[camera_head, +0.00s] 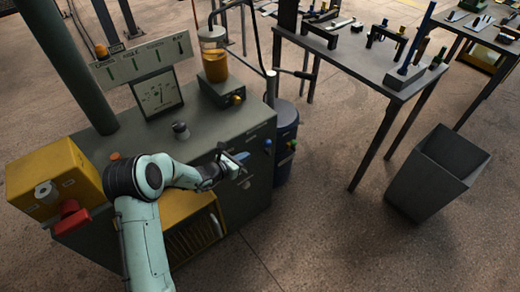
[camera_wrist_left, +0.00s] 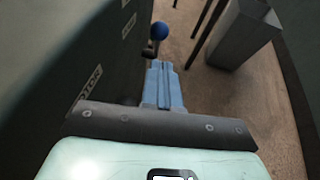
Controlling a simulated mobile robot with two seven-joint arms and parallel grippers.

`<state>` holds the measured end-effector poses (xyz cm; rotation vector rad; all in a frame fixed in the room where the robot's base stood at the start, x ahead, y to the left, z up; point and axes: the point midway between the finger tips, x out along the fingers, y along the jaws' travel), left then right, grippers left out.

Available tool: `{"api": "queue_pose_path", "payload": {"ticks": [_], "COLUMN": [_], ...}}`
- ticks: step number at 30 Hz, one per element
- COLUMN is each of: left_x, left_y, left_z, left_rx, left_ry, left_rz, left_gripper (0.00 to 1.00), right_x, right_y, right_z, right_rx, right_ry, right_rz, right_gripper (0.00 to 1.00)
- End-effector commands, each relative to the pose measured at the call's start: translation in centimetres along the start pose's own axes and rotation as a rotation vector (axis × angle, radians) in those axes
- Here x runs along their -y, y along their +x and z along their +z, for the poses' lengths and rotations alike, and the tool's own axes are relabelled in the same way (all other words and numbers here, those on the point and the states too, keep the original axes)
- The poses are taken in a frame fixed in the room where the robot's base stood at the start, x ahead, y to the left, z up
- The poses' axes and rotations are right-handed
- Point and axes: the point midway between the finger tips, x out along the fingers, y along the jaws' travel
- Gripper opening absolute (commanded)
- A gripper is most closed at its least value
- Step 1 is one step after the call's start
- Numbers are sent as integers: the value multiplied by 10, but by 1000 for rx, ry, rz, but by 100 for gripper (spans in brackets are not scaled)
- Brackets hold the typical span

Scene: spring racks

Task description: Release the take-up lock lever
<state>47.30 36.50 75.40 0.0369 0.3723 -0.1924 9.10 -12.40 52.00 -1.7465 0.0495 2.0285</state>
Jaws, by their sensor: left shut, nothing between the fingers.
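A lever with a round blue knob (camera_wrist_left: 159,30) stands out from the dark cabinet side in the left wrist view, straight ahead of my fingers. A small blue knob (camera_head: 268,142) also shows at the cabinet's right end in the head view. I cannot read a label naming it as the take-up lock lever. My left gripper (camera_head: 241,158) is at the cabinet's front right. Its blue fingers (camera_wrist_left: 160,72) are closed together and empty, pointing at the knob and appearing apart from it. The lever's base is partly hidden. My right gripper is out of view.
The grey cabinet (camera_head: 228,129) carries a gauge panel (camera_head: 158,95) and a jar of amber liquid (camera_head: 215,65). A red handle (camera_head: 73,215) sits on a yellow box at left. A blue drum (camera_head: 286,160) stands close right. A grey bin (camera_head: 437,172) and workbench (camera_head: 345,55) are farther right.

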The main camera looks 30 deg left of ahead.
Motion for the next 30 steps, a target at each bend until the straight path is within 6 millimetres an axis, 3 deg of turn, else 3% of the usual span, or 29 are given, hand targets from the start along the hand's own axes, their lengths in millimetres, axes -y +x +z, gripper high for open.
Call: {"api": "queue_pose_path", "payload": {"ticks": [16,21,30], "left_x": [1,1,1], "left_y": [84,96,99], "left_z": [-1,0,0], "left_rx": [1,0,-1], "left_ry": [0,1,0], "left_rz": [-2,-2,-1], "left_gripper": [0,0,0], "right_x": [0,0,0], "right_y": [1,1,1], "right_z": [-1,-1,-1], "right_rx": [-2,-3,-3], "right_ry": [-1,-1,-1], "right_rz": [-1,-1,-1], "right_gripper": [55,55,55]}}
